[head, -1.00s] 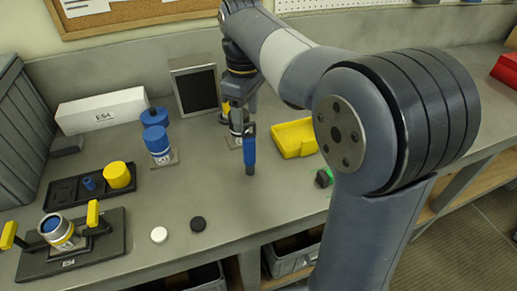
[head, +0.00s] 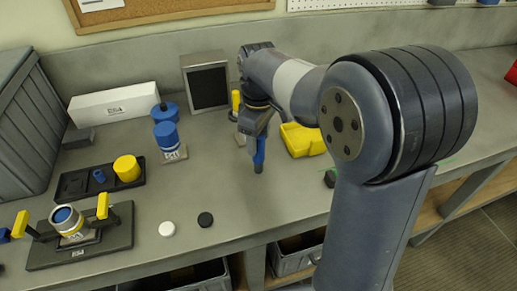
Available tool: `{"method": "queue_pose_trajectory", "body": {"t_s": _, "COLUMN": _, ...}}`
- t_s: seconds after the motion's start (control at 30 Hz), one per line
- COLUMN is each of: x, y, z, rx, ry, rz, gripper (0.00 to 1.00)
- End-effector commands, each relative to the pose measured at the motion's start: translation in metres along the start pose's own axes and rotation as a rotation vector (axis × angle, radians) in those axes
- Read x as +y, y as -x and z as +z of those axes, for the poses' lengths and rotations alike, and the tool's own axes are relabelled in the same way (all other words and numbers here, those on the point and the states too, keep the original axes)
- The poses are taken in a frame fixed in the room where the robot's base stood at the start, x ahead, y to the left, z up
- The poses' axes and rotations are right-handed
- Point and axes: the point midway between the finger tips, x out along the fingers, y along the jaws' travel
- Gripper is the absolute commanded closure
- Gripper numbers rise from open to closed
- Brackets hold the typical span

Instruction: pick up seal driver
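My gripper (head: 259,160) hangs over the middle of the bench, pointing down. A blue part with a dark tip shows at its lower end; I cannot tell whether this is a finger or something held. Just behind and left of it, a yellow-topped upright thing (head: 235,100) is partly hidden by my arm. A blue cylinder (head: 165,136) stands on a small labelled base to the left, with another blue round piece (head: 166,111) behind it. No readable label shows which of these is the seal driver. The finger gap is not visible.
A yellow bin (head: 303,140) lies right of my gripper, and a dark screen (head: 206,86) stands behind. A black tray (head: 72,186) holds a yellow cylinder (head: 127,168). A fixture with yellow handles (head: 103,206) is front left. White (head: 167,229) and black (head: 205,219) discs lie near the front edge.

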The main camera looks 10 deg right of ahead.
Motion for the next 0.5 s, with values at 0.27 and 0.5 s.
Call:
{"method": "queue_pose_trajectory", "body": {"t_s": 0.27, "x": 0.0, "y": 0.0004, "z": 0.0, "rx": 0.0, "ry": 0.0, "rz": 0.0, "gripper": 0.7}}
{"method": "queue_pose_trajectory", "body": {"t_s": 0.5, "x": 0.0, "y": 0.0004, "z": 0.0, "rx": 0.0, "ry": 0.0, "rz": 0.0, "gripper": 0.9}}
